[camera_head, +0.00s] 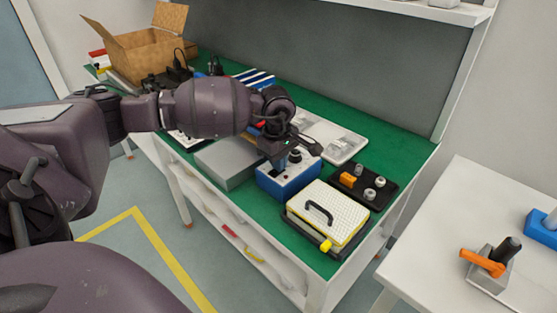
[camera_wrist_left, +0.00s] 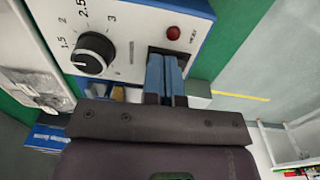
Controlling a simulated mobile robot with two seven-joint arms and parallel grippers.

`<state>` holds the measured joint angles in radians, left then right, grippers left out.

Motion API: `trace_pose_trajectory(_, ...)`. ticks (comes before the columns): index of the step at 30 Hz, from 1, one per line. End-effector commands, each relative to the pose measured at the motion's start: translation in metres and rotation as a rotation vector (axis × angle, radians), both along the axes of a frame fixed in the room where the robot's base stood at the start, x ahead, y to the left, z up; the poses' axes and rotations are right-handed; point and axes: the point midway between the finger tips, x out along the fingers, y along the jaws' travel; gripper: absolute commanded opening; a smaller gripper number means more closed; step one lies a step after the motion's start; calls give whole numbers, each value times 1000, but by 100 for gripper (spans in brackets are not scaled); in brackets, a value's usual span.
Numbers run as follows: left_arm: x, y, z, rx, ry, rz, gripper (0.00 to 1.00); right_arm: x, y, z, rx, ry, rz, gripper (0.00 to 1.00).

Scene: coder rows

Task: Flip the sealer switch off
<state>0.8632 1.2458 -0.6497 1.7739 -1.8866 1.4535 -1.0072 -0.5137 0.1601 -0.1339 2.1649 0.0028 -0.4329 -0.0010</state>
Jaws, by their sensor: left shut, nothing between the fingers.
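The sealer is a blue box with a white panel (camera_head: 284,182) on the green bench; the white panel (camera_wrist_left: 128,22) also fills the top of the left wrist view. It carries a black dial knob (camera_wrist_left: 93,53), a red button or lamp (camera_wrist_left: 173,33) and a dark switch opening (camera_wrist_left: 184,55). My left gripper (camera_head: 279,160) is over the sealer's panel. Its blue-grey fingers (camera_wrist_left: 164,72) are shut together with nothing between them, their tips at the dark opening. They hide most of the switch, so I cannot tell its position or whether they touch it.
A white-topped case with a black handle (camera_head: 320,212) stands in front of the sealer. A black tray of small parts (camera_head: 378,190) lies to its right, a grey box (camera_head: 228,163) to its left. A cardboard box (camera_head: 140,45) stands at the far left.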

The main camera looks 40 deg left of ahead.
Motion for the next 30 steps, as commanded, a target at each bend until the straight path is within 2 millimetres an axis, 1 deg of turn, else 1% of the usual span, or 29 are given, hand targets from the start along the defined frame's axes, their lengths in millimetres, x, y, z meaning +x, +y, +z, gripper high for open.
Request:
trace_pose_trajectory(1,-9,-2,-17,-4,30,-3,0,-2,0,-3,0,7,0,88)
trace_pose_trajectory(8,-17,-2,-17,-4,35,-4,0,0,0,2,0,-2,0,88)
trace_pose_trajectory(20,-18,-2,-17,-5,40,-4,0,3,1,3,1,-9,3,88)
trace_pose_trajectory(23,-18,-1,-3,-5,30,-2,0,6,2,7,2,-18,4,88)
trace_pose_trajectory(26,-19,0,18,-4,18,1,0,9,2,17,3,-34,3,88)
trace_pose_trajectory(27,-18,1,28,-2,11,2,0,10,3,20,3,-39,3,88)
trace_pose_trajectory(30,-18,3,51,-2,-1,5,0,8,4,24,6,-40,2,88)
